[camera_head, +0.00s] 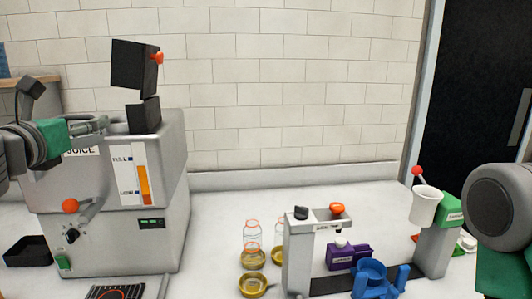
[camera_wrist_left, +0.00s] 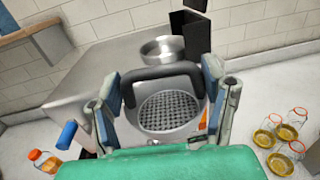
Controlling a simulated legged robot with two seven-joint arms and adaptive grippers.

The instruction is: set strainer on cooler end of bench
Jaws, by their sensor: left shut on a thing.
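The strainer (camera_wrist_left: 168,112) is a round metal basket with a perforated bottom and a black arched handle (camera_wrist_left: 165,75). My left gripper (camera_wrist_left: 165,85) is shut on it, with its fingers on either side of the handle. In the head view my left gripper (camera_head: 100,124) is in front of the upper part of the grey juicer (camera_head: 110,215); the strainer cannot be made out there. In the wrist view the juicer's top with a round metal opening (camera_wrist_left: 162,48) lies beyond the strainer. I cannot make out a cooler. My right gripper is not in view.
A press stand (camera_head: 298,250) with purple and blue parts and a white cup (camera_head: 426,206) are to the right. A black tray (camera_head: 27,250) lies left of the juicer.

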